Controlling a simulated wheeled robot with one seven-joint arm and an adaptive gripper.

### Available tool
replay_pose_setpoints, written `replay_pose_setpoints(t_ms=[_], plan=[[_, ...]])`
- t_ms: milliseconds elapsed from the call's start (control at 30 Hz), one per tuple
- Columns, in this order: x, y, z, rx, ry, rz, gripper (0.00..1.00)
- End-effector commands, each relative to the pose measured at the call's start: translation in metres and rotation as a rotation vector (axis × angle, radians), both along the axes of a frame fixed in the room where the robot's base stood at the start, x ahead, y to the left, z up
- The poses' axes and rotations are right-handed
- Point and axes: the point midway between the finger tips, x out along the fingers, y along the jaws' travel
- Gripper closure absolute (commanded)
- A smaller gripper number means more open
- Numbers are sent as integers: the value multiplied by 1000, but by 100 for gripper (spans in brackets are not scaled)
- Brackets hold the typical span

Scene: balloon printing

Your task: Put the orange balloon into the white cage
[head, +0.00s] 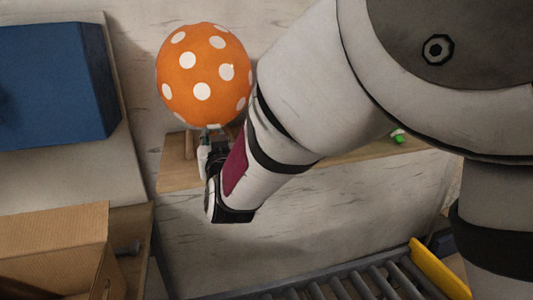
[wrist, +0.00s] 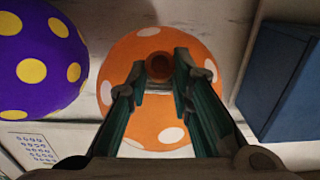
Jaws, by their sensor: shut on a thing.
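The orange balloon (head: 204,76) with white dots is upright at the upper left of the head view, directly above my gripper (head: 207,142). In the wrist view the orange balloon (wrist: 122,62) fills the middle, behind the two dark green fingers of my gripper (wrist: 160,70). The fingers are closed in around a brown round piece (wrist: 159,66), which looks like the balloon's lower end or holder. My arm hides part of the balloon's right side in the head view. The white cage cannot be made out in either view.
A purple balloon (wrist: 40,60) with yellow dots is at the left of the wrist view. A blue box (head: 55,85) stands at the left, above an open cardboard box (head: 50,245). A roller conveyor (head: 345,285) with a yellow end piece (head: 440,270) runs along the bottom. A wooden shelf (head: 350,155) lies behind my arm.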

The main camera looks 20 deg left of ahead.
Motion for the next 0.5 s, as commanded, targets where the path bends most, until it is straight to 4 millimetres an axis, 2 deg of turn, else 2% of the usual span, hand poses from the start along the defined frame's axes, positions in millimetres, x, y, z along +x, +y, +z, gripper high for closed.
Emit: replay_pose_setpoints(t_ms=[100, 500], plan=[[0, 0, 17, 2, -2, 0, 91], [-1, 1, 50, 1, -1, 1, 91]])
